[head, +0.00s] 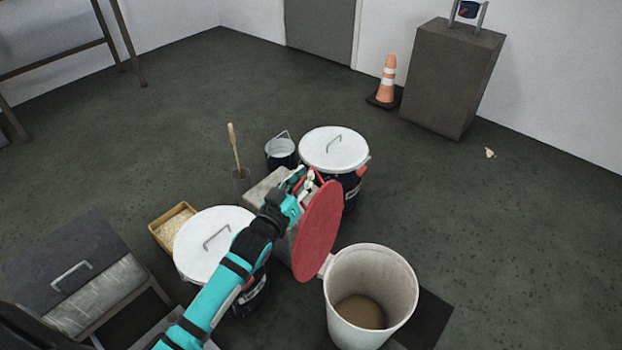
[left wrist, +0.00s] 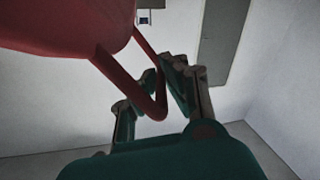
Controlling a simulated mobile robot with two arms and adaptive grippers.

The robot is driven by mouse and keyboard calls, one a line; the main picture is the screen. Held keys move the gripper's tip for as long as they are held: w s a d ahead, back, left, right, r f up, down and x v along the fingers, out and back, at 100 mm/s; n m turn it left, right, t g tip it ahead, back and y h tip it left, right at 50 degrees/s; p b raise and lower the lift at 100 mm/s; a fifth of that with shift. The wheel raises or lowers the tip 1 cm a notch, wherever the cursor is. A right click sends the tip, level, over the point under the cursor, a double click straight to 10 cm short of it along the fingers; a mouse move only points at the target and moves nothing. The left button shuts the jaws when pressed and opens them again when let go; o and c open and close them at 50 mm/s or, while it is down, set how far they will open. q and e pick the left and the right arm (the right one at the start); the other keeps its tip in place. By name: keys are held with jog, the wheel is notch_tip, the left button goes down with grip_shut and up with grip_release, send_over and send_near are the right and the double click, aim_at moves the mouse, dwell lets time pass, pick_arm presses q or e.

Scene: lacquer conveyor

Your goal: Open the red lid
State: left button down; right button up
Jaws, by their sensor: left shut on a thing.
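The red lid (head: 318,232) stands nearly on edge in the middle of the head view, its round flat face turned right. It is off the open white bucket (head: 398,282), just to its left and above. The bucket holds a brownish material. My left gripper (head: 303,190) reaches in from the lower left and is shut on the lid's handle. In the left wrist view, the gripper's fingers (left wrist: 158,95) close around the red handle loop, and the lid (left wrist: 75,25) fills the upper left. The fingertip contact is partly hidden. My right gripper is not in view.
White-lidded drums stand behind the lid (head: 335,148) and at its left (head: 210,240). A small dark pail (head: 281,152), a tan tray (head: 172,226) and a grey block (head: 268,190) stand close by. A cone (head: 386,80) and a pedestal (head: 446,85) stand at the back.

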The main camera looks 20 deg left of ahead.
pick_arm(q)
jog(key=c, duration=1.4)
grip_release()
jog(key=shift+f, duration=0.15)
jog(key=shift+s, duration=0.15)
jog(key=shift+s+a, duration=0.25)
jog(key=shift+s, duration=1.7)
jog(key=shift+s+a, duration=0.3)
jog(key=shift+s, duration=1.6)
jog(key=shift+s+a, duration=0.25)
jog(key=shift+s, duration=1.7)
